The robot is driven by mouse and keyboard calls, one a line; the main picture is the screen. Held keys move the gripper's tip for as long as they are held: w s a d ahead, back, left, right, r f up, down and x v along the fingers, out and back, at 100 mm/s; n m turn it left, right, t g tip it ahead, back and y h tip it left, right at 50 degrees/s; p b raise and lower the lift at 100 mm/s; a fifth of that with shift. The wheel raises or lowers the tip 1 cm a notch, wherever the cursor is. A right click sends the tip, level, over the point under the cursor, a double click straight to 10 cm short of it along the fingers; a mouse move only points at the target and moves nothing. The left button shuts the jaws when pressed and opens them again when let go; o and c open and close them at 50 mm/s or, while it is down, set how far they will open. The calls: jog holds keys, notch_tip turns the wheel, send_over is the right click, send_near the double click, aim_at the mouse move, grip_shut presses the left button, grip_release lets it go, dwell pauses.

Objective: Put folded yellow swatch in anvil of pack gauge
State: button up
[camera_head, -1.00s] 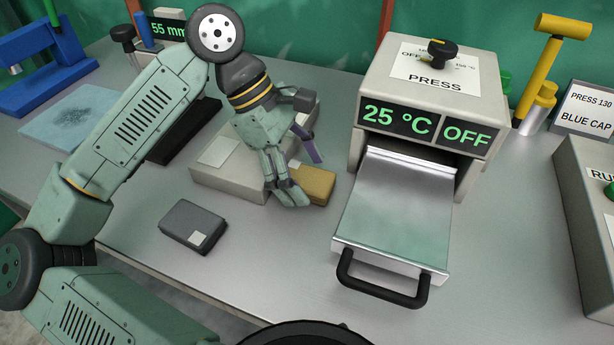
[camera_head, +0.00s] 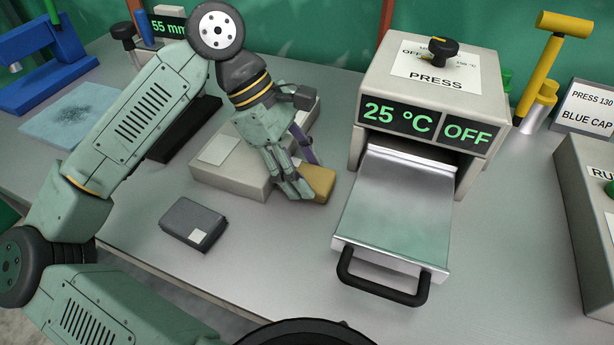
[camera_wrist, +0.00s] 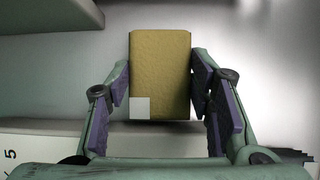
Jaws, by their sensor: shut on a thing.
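The folded yellow swatch (camera_head: 320,182) is a mustard-coloured block beside the right end of a low beige box. In the wrist view the swatch (camera_wrist: 160,65) shows a white label at its lower left corner. My gripper (camera_head: 300,186) is shut on the swatch, with purple-padded fingers on both sides; it also shows in the wrist view (camera_wrist: 160,98). I cannot tell whether the swatch touches the table. The pack gauge's "55 mm" display (camera_head: 167,28) is at the back left. My arm hides much of the gauge, and its anvil is not clearly seen.
The low beige box (camera_head: 230,182) is left of my gripper. A dark grey folded swatch (camera_head: 193,222) lies in front. The press (camera_head: 430,95), reading 25 °C and OFF, has its drawer (camera_head: 395,210) pulled out at the right. A blue stand (camera_head: 40,70) is far left.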

aim_at(304, 174)
notch_tip(304, 174, up, 10)
jog(key=b, duration=0.1)
jog(key=shift+b, duration=0.35)
jog(key=shift+s, duration=0.15)
